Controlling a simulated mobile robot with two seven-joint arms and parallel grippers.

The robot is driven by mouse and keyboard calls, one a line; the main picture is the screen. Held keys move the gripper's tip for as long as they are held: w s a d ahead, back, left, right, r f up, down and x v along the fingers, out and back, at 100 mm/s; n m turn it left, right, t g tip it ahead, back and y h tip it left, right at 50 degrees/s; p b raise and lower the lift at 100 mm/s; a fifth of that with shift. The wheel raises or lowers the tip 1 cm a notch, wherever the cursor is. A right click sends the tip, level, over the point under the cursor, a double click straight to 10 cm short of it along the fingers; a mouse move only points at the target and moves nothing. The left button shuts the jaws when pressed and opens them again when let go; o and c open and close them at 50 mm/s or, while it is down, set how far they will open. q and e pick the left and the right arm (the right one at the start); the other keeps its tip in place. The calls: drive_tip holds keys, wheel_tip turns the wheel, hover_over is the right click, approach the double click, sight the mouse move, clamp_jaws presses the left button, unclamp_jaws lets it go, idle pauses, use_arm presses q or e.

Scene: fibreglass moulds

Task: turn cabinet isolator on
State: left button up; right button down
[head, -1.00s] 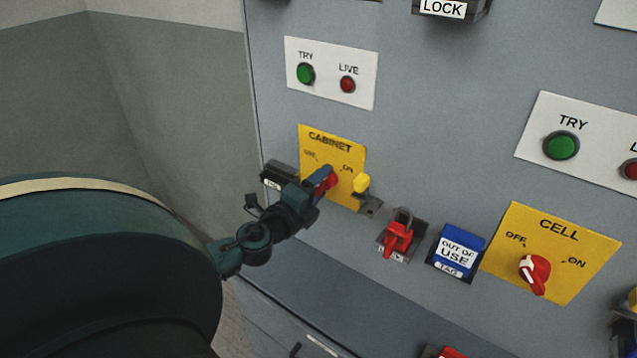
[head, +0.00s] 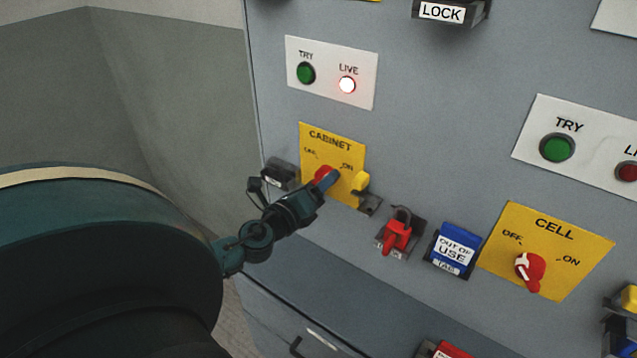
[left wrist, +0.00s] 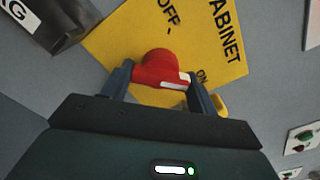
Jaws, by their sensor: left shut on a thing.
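The cabinet isolator is a red rotary knob (head: 323,176) on a yellow plate (head: 345,150) marked CABINET, OFF and ON. In the left wrist view the red knob (left wrist: 162,70) sits between the fingers, its white pointer mark towards the word ON. My left gripper (head: 328,181) is shut on the knob's handle; its fingers also show in the left wrist view (left wrist: 160,88). The LIVE lamp (head: 347,85) above the plate is lit white. The green TRY button (head: 306,73) is beside it. My right gripper is not in view.
A yellow piece (head: 360,182) sits close right of the knob. A red padlock (head: 397,235) and blue OUT OF USE tags (head: 455,250) hang to the right. The CELL isolator (head: 530,268) is further right. A dark holder (head: 281,173) is on the left.

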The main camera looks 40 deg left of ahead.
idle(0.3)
use_arm(q)
drive_tip(key=o, duration=1)
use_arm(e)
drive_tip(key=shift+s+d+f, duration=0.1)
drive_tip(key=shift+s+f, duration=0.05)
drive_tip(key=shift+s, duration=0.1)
use_arm(q)
drive_tip(key=s+b, duration=0.1)
drive_tip(key=s, duration=0.3)
drive_tip(key=s+d+b, duration=0.1)
drive_tip(key=s+b, duration=0.1)
drive_tip(key=s, duration=0.2)
drive_tip(key=s+b, duration=0.1)
drive_tip(key=s, duration=0.4)
drive_tip(key=shift+d+b, duration=0.2)
drive_tip(key=shift+b, duration=0.1)
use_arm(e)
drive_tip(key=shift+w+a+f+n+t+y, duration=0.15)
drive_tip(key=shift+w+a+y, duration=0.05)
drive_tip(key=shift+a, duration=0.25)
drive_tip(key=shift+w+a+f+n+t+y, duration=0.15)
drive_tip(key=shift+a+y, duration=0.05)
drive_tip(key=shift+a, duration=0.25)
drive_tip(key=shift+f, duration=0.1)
